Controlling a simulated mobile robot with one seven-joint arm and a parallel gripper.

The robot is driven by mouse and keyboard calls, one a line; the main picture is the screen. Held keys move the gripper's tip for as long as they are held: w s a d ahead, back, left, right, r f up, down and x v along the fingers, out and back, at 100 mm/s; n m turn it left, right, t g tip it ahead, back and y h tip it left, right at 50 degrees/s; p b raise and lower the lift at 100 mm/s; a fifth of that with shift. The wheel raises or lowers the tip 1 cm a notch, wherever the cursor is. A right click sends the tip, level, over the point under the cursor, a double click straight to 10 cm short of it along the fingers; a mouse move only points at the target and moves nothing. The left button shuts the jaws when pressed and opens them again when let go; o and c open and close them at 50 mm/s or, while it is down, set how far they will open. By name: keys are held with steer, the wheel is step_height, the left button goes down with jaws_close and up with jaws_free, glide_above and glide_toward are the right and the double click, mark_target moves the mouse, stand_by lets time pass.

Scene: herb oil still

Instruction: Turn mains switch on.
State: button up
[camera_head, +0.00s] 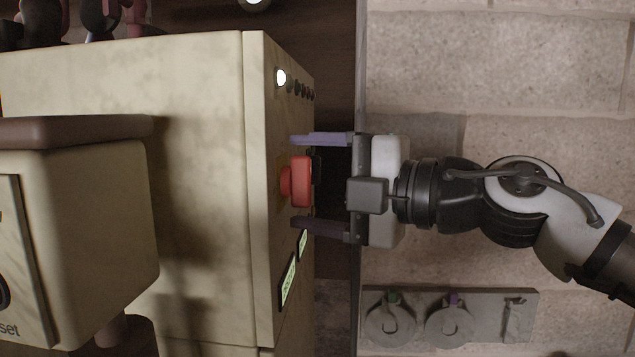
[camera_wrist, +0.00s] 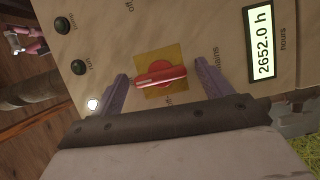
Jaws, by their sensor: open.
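The mains switch is a red rotary handle (camera_wrist: 160,76) on a yellow square plate (camera_wrist: 147,62), with the word "mains" beside it. In the wrist view the handle's bar lies nearly level across the picture. In the head view the red switch (camera_head: 301,182) stands out from the cream cabinet's panel face. My gripper (camera_head: 294,181) is open, its purple fingers on either side of the switch, with a gap on each side. In the wrist view my gripper (camera_wrist: 161,69) also straddles the handle. A small label below the handle is partly hidden and hard to read.
The cream cabinet (camera_head: 190,150) carries a lit white lamp (camera_head: 281,77), small buttons and green displays. An hours display (camera_wrist: 262,43) reads 2652.0 h. A grey plate with round fittings (camera_head: 450,318) is at the lower right. A brown-topped box (camera_head: 80,200) stands at the left.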

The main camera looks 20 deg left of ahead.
steer(key=shift+d, duration=0.1)
steer(key=s+d+b, duration=0.1)
steer(key=d+b, duration=0.3)
steer(key=d, duration=0.9)
steer(key=shift+s+d+r, duration=0.15)
steer(key=shift+s+d, duration=0.1)
steer(key=shift+d, duration=0.05)
stand_by(0.9)
